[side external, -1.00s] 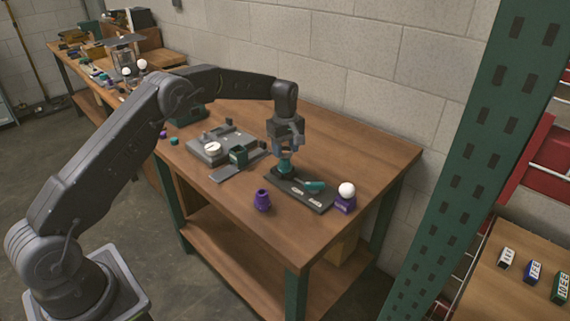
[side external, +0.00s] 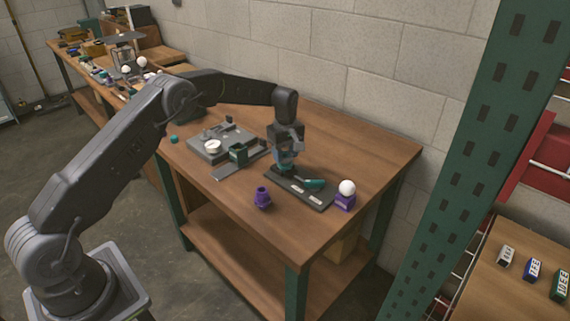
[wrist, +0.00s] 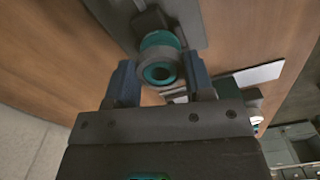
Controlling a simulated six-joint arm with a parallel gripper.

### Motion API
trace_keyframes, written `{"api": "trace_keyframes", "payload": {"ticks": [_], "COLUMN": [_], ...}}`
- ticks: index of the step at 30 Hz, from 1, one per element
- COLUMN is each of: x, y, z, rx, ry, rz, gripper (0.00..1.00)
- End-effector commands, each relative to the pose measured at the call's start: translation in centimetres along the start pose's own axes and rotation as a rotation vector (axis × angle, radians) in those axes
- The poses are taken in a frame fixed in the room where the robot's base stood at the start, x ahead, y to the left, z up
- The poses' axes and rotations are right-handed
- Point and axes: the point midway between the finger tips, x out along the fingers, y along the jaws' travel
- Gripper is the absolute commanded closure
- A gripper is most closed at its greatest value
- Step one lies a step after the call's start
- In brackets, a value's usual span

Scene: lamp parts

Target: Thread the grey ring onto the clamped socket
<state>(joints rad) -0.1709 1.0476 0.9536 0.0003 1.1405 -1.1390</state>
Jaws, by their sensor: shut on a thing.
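My gripper (side external: 287,160) is low over the dark plate (side external: 322,203), right at the clamped teal socket. In the wrist view, its two blue-grey fingers (wrist: 161,82) are shut on the grey ring (wrist: 144,70). The teal socket (wrist: 160,38) shows behind the ring, and teal also shows inside the ring's opening. The ring appears lined up with the socket, around its end; how far down it sits I cannot tell. In the side view the fingers mostly hide ring and socket.
A teal part (side external: 314,184) lies on the dark plate. A white bulb (side external: 347,187) on a purple base stands to its right, a purple part (side external: 262,198) in front. A grey fixture (side external: 215,148) stands to the left. The table's right end is clear.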

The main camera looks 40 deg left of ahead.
Motion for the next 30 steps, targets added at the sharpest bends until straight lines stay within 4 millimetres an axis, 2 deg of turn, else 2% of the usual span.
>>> {"api": "trace_keyframes", "payload": {"ticks": [30], "x": [0.85], "y": [0.00], "z": [0.00], "rx": [0.000], "ry": [0.000], "rz": [0.000], "gripper": [0.73]}}
